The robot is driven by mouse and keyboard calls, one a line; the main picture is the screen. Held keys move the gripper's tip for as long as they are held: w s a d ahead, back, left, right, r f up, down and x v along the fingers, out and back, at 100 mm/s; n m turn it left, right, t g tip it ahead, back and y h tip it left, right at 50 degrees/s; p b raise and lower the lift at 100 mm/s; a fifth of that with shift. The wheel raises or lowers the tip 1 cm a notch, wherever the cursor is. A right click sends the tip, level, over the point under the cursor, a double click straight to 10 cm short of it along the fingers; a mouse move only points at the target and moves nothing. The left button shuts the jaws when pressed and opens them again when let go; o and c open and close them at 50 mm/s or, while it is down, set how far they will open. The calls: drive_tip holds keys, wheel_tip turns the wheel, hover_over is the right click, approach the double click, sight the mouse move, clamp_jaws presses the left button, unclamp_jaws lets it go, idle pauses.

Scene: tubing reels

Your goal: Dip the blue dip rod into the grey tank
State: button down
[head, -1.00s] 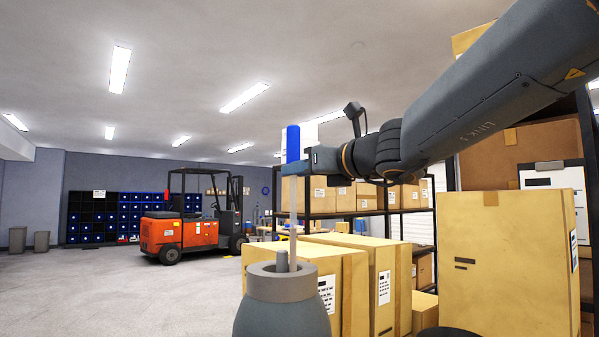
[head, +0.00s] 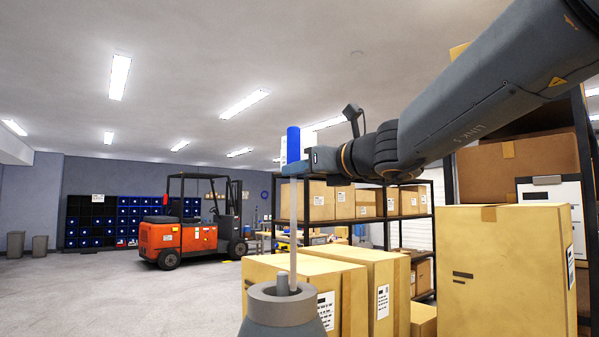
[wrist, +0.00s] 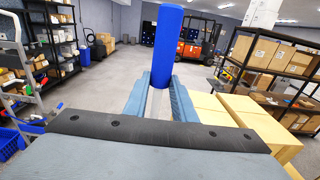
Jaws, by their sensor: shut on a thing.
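The blue dip rod (head: 293,145) stands upright, its thick blue handle on top and a thin pale shaft below. My gripper (head: 300,161) is shut on the handle's lower part. In the wrist view the handle (wrist: 167,45) is between the two fingers, with the pale shaft (wrist: 153,104) below. A grey rounded body with a collar (head: 282,308), apparently the grey tank, is at the bottom of the head view, cut off by the edge. A short grey stub shows in its mouth. The shaft's lower end meets the collar in the picture; I cannot tell whether it is inside or behind.
Large cardboard boxes (head: 370,272) stand just right of the collar, and a taller box (head: 505,268) is further right. Shelves with boxes (head: 340,235) stand behind. An orange forklift (head: 180,238) is parked at the back left. Open floor (head: 90,295) lies left.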

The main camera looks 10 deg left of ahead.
sight(298, 145)
drive_tip(key=shift+r+p, duration=2.4)
drive_tip(key=shift+r, duration=0.55)
